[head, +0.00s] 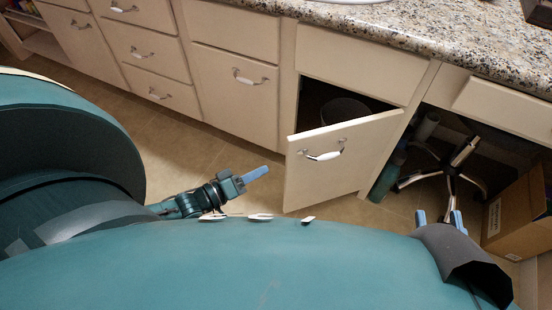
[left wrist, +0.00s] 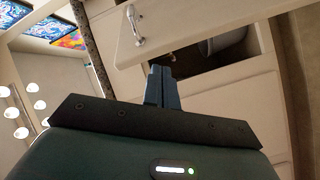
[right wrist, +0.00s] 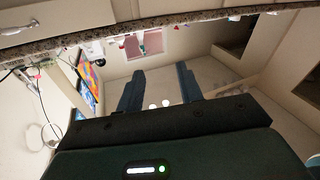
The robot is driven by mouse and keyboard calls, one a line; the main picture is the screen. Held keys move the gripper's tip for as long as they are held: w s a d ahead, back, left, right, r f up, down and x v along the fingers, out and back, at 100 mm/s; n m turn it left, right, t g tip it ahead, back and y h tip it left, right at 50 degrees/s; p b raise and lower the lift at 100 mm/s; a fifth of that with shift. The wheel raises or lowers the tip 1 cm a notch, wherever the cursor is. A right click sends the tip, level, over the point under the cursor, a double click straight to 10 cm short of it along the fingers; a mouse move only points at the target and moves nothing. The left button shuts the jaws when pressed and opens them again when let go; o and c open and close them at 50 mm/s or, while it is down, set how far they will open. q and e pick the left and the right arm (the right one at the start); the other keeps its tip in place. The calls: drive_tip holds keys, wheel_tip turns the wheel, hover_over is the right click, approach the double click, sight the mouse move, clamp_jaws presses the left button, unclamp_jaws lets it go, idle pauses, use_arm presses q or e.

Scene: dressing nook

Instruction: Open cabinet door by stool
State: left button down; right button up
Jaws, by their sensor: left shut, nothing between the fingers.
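The cream cabinet door (head: 345,165) beside the wheeled stool (head: 448,172) stands partly open, swung out from the cabinet. Its white-and-metal handle (head: 323,155) is near the top of its front; the handle also shows in the left wrist view (left wrist: 134,25). Inside the dark opening is a rounded grey object (head: 345,110), partly hidden by the door. My left gripper (head: 262,172) is shut and empty, left of the door's free edge and apart from the handle. My right gripper (head: 439,217) is open and empty, low in front of the stool.
A granite countertop (head: 420,35) runs above the cabinets. Closed drawers (head: 145,50) and another closed door (head: 237,85) are to the left. A cardboard box (head: 518,215) stands at the right. Tiled floor (head: 165,140) is clear before the left cabinets.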

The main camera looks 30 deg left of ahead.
use_arm(q)
drive_tip(key=a+n+t, duration=0.1)
drive_tip(key=a+n, duration=0.4)
drive_tip(key=n, duration=0.1)
drive_tip(key=w+d+n+b, duration=0.1)
drive_tip(key=w+d+b, duration=0.2)
drive_tip(key=w+d, duration=0.3)
drive_tip(key=shift+w+f+y+b, duration=0.3)
drive_tip(key=shift+w+y, duration=0.1)
drive_tip(key=shift+w, duration=0.25)
use_arm(e)
drive_tip(key=shift+a+t+y, duration=0.3)
drive_tip(key=shift+a+y, duration=0.15)
drive_tip(key=shift+y, duration=0.05)
use_arm(q)
drive_tip(key=shift+d, duration=0.1)
drive_tip(key=shift+s+n, duration=0.1)
drive_tip(key=shift+n, duration=0.2)
use_arm(e)
drive_tip(key=shift+r, duration=0.1)
